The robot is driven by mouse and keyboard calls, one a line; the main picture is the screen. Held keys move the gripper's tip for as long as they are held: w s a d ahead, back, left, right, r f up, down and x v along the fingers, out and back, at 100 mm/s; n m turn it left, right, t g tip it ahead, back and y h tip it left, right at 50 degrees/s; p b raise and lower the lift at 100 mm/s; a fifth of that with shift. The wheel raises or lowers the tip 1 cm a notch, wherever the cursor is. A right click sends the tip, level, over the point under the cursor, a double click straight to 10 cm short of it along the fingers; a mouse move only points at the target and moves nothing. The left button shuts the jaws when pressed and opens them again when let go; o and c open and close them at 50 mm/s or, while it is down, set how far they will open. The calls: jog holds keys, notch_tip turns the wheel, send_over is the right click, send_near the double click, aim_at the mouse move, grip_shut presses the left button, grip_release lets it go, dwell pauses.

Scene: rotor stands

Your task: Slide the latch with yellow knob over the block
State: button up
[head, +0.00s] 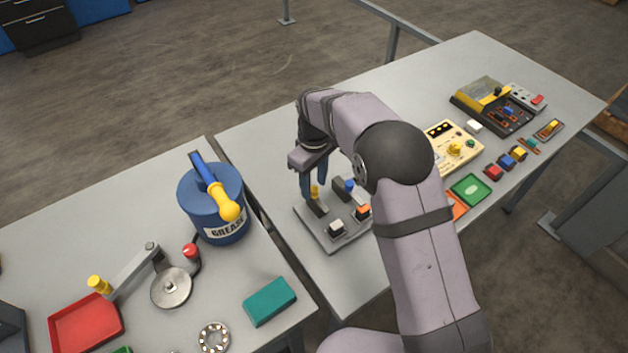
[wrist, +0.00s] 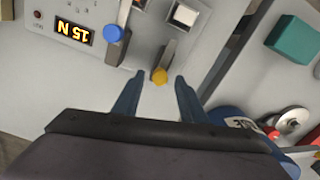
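The latch with the yellow knob (head: 314,191) is a dark bar on a grey plate (head: 330,245). In the wrist view the yellow knob (wrist: 159,76) is at the near end of the bar (wrist: 167,55). A white block (head: 336,228) stands beyond the bar's other end, apart from it, and shows at the top of the wrist view (wrist: 185,14). My gripper (head: 312,184) is open, its blue fingers pointing down around the knob. In the wrist view my gripper (wrist: 160,79) has a fingertip on each side of the knob, with gaps.
A second latch with a blue knob (head: 349,186) is beside it, with an orange block (head: 363,210) partly hidden by my arm. A display reading 15 N (wrist: 73,32) is on the plate. A blue grease bucket (head: 212,205) stands left, on another table.

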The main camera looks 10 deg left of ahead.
aim_at(323, 206)
jog(key=shift+f, duration=0.35)
grip_shut()
jog(key=shift+s+d+b, duration=0.45)
jog(key=shift+s+d, duration=0.95)
grip_release()
jog(key=shift+s, duration=0.1)
